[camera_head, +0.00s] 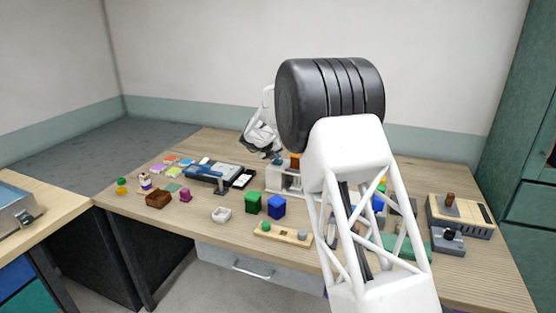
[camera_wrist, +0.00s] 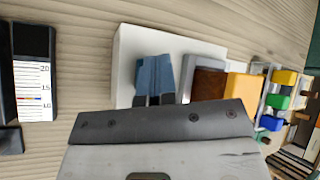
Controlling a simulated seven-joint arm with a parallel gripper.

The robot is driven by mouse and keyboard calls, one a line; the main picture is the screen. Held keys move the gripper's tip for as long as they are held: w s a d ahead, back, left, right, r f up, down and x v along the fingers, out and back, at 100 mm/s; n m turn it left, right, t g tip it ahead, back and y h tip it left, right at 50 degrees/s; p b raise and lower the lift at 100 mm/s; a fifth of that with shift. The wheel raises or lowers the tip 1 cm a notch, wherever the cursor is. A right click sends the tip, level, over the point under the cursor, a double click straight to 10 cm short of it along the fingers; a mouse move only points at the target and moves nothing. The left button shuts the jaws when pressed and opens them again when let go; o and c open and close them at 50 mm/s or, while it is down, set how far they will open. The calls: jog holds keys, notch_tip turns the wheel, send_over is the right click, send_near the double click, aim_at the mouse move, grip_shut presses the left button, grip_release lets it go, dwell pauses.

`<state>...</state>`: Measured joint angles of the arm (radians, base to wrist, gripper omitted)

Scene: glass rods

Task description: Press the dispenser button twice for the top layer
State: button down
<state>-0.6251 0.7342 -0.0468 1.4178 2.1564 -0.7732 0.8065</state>
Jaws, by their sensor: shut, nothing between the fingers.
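My gripper (camera_head: 277,160) is shut and empty, pointing down at the back of the table, beside and above a white dispenser-like unit (camera_head: 284,183). In the wrist view its blue fingers (camera_wrist: 155,68) are together over the white top of this unit (camera_wrist: 126,62). I cannot tell whether the fingertips touch the unit.
A black device with a white number scale (camera_wrist: 33,90) lies left of the unit. A green cube (camera_head: 253,204) and a blue cube (camera_head: 276,207) stand in front. A wooden board (camera_head: 283,234) lies nearer. My arm hides part of the right side. Bare wood shows at front left.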

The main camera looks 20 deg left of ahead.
jog(key=shift+r, duration=1)
jog(key=shift+r, duration=0.1)
jog(key=shift+r, duration=2.45)
dwell(0.9)
